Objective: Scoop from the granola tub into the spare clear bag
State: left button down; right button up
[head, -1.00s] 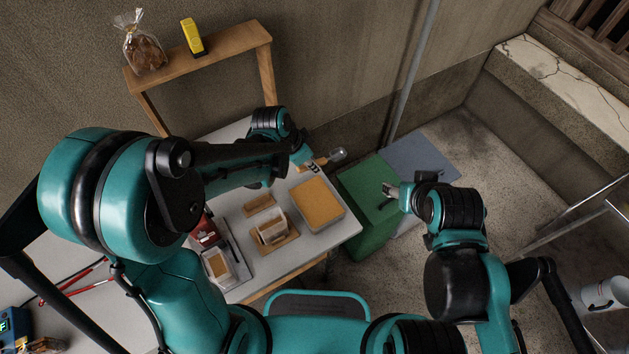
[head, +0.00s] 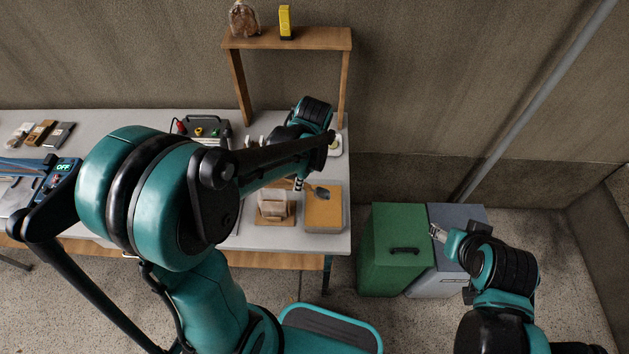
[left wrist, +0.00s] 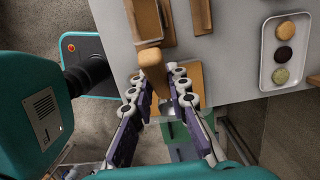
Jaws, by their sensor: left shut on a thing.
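The granola tub (head: 333,222), full of brown granola, stands near the table's right end in the head view. Left of it, a clear bag (head: 272,202) stands open on a small wooden stand (head: 275,219). My left gripper (head: 298,184) is shut on the wooden handle of a scoop (head: 322,192). The scoop's bowl appears over the tub's far edge; its height above the granola is unclear. In the left wrist view the handle (left wrist: 152,62) sits between both fingers. My right gripper (head: 437,231) is away from the table, in front of the bins, its jaws too small to read.
A green bin (head: 380,265) and a grey bin (head: 445,283) stand right of the table. A wooden shelf (head: 300,39) at the back carries a bagged item (head: 243,18) and a yellow object (head: 285,22). A white tray (left wrist: 265,73) of round cookies shows in the left wrist view.

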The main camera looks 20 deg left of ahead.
pick_arm(q)
jog(key=shift+a+f+b, duration=0.15)
jog(key=shift+f+b, duration=0.5)
jog(key=shift+f, duration=0.25)
jog(key=shift+w+d+f+b, duration=0.5)
jog(key=shift+d+f+b, duration=1.3)
jog(key=shift+f, duration=0.6)
jog(key=shift+h, duration=0.8)
jog(key=shift+s+a+r+p, duration=0.1)
jog(key=shift+a+r+p, duration=0.1)
jog(key=shift+r+p, duration=0.7)
jog(key=shift+a+r+p, duration=0.25)
jog(key=shift+r+p, duration=0.45)
jog(key=shift+r, duration=0.35)
jog(key=shift+s+a+r+p, duration=0.1)
jog(key=shift+a+r+p, duration=0.1)
jog(key=shift+r+p, duration=0.7)
